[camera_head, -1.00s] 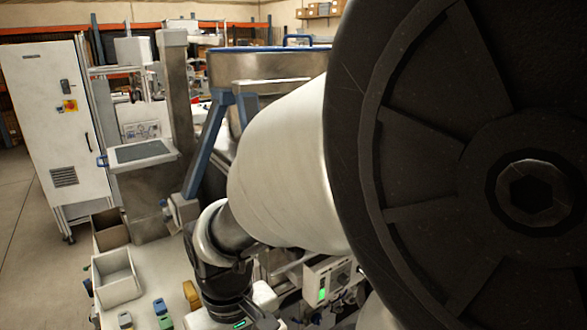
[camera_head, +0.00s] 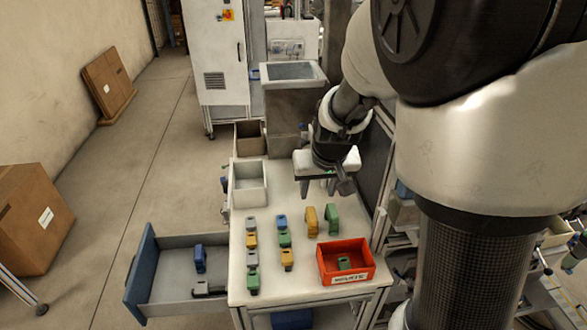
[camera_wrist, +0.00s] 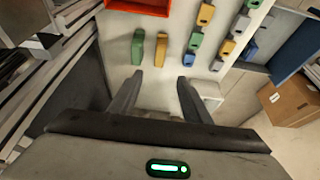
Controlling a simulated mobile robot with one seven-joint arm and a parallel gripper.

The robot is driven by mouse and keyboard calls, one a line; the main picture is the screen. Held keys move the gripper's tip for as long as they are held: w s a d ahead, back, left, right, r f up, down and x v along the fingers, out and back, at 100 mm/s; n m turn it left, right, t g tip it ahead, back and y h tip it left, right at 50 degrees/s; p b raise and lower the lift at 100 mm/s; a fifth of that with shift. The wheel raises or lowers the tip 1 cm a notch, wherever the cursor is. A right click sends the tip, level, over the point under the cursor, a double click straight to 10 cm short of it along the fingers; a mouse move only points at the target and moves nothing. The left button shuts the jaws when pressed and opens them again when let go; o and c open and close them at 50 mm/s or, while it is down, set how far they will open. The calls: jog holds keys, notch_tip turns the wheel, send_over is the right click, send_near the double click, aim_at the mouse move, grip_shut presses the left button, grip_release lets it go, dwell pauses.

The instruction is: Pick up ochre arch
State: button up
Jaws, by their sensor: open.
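An ochre arch (camera_head: 311,221) stands on the white table, just left of a green arch (camera_head: 331,219). In the wrist view the ochre arch (camera_wrist: 162,48) lies beyond my fingertips, with the green arch (camera_wrist: 138,47) to its left. My gripper (camera_head: 324,188) is open and empty above the table, behind the arches in the head view. In the wrist view my gripper (camera_wrist: 160,79) has its two fingers spread apart, pointing toward the ochre arch without touching it.
Several small blue, green, ochre and grey blocks stand in rows left of the arches, including an ochre block (camera_head: 287,259). A red bin (camera_head: 367,274) holds a green piece. A white box (camera_head: 238,190) stands at the back left. An open drawer (camera_head: 165,284) juts out left.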

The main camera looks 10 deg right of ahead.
aim_at(312, 214)
jog(key=b+x, duration=0.1)
jog(key=x, duration=1.5)
jog(key=shift+s+f, duration=0.15)
jog(key=shift+c, duration=0.5)
grip_shut()
